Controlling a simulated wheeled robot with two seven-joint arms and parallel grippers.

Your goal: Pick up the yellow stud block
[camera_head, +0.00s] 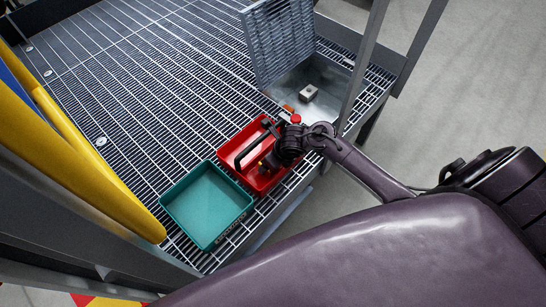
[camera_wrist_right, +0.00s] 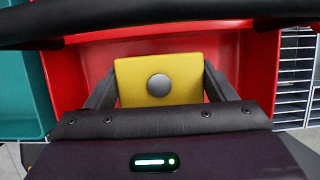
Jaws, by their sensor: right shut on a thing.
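The yellow stud block (camera_wrist_right: 158,80) has a flat square face with a round grey stud in its middle. It sits between the two fingers of my right gripper (camera_wrist_right: 158,92), which is shut on it. Behind it are the floor and walls of the red bin (camera_wrist_right: 80,60). Whether the block touches the bin floor I cannot tell. My left gripper is not in view.
A black handle (camera_head: 251,146) spans the red bin, close by my right gripper. A teal bin (camera_head: 207,203) stands beside it, empty. Behind is an open metal box (camera_head: 325,78) with a small grey block (camera_head: 308,92). Yellow rails (camera_head: 80,140) run at left. Grating (camera_head: 150,70) is clear.

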